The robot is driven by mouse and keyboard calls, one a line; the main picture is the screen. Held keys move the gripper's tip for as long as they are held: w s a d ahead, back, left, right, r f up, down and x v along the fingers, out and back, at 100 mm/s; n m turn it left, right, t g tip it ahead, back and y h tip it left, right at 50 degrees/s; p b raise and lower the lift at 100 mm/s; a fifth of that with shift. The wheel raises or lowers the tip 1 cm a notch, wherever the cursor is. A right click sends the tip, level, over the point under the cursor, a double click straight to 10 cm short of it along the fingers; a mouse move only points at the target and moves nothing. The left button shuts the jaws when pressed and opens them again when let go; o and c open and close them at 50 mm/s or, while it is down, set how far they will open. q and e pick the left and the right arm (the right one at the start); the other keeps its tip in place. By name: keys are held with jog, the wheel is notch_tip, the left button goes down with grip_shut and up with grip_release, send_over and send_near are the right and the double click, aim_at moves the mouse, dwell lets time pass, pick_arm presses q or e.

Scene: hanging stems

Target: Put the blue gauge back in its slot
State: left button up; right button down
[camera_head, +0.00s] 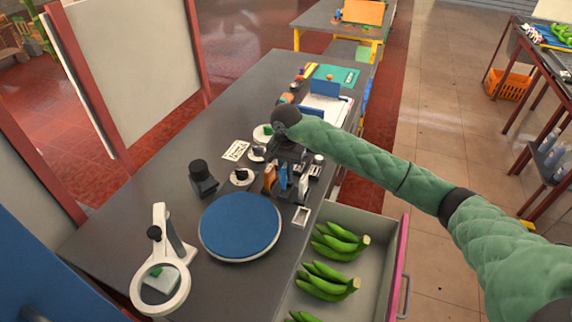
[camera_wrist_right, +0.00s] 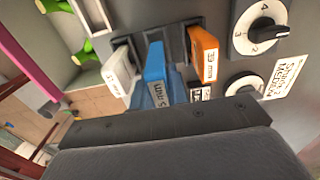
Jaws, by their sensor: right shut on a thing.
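The blue gauge (camera_wrist_right: 156,66) is in the right wrist view, upright or slightly tilted, with a small mm label on its near face. My right gripper (camera_head: 287,152) is shut on it; the fingertips are mostly hidden in both views. The gauge is at a dark slotted rack (camera_wrist_right: 173,32), between an orange gauge (camera_wrist_right: 203,56) and a white gauge (camera_wrist_right: 117,72). I cannot tell whether its lower end is inside the slot. In the head view the blue gauge (camera_head: 283,177) shows just below my gripper. My left gripper is not in view.
Two white dials (camera_wrist_right: 258,27) and label cards lie beside the rack. A round blue turntable (camera_head: 240,226) and a magnifier stand (camera_head: 162,262) are on the dark counter nearer me. An open drawer (camera_head: 377,275) with green bananas (camera_head: 327,280) is to the right.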

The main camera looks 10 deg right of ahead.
jog(key=shift+f, duration=0.45)
jog(key=shift+f+b, duration=1.5)
jog(key=shift+b, duration=0.35)
jog(key=c, duration=1.3)
grip_release()
jog(key=shift+r, duration=0.1)
jog(key=shift+r, duration=0.1)
